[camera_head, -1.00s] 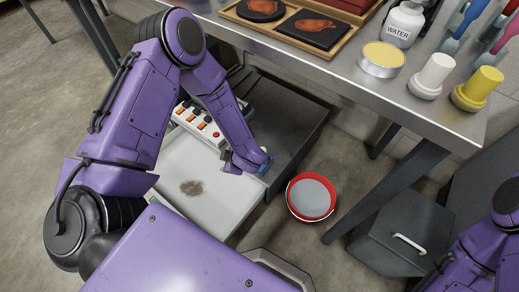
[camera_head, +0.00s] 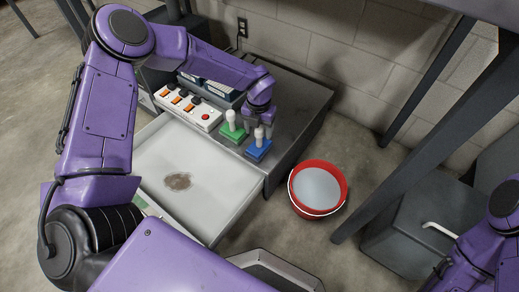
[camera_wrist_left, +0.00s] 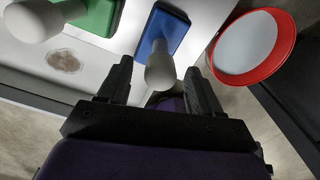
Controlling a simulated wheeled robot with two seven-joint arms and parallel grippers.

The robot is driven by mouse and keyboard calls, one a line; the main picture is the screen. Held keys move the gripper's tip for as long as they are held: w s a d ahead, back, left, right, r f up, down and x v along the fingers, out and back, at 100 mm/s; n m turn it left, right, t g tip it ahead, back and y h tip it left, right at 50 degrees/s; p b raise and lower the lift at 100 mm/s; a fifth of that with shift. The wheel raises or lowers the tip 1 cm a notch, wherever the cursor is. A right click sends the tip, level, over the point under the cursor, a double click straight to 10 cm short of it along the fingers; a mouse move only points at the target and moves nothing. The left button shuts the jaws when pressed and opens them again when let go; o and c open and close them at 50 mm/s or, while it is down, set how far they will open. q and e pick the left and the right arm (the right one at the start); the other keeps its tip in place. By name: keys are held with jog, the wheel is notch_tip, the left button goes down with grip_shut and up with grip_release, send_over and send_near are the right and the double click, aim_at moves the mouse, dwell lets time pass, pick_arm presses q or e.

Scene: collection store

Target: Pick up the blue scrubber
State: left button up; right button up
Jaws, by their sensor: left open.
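The blue scrubber (camera_head: 258,149) has a flat blue base and an upright pale knob handle. It stands on the dark platform (camera_head: 302,106) near its front edge, to the right of a green scrubber (camera_head: 232,128). My left gripper (camera_head: 262,115) is just above and behind its handle. In the left wrist view the blue scrubber (camera_wrist_left: 164,40) shows its knob toward the camera, between the open fingers of my left gripper (camera_wrist_left: 160,85). I cannot tell whether the fingers touch it. My right arm shows at the lower right, but its gripper is out of view.
A white tray (camera_head: 150,160) with a brown stain lies in front of the platform. A red bucket (camera_head: 341,187) with grey contents stands on the floor to the right. A power strip (camera_head: 188,107) lies behind the tray. A table leg rises beyond the bucket.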

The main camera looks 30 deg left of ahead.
pick_arm(q)
notch_tip(320, 180, down, 2)
jog(key=shift+f, duration=0.15)
pick_arm(e)
jog(key=shift+f, duration=0.45)
pick_arm(q)
jog(key=shift+c, duration=0.9)
grip_shut()
notch_tip(320, 180, up, 18)
jog(key=p, duration=0.6)
pick_arm(e)
notch_tip(320, 180, up, 6)
jog(key=shift+w+d, duration=0.1)
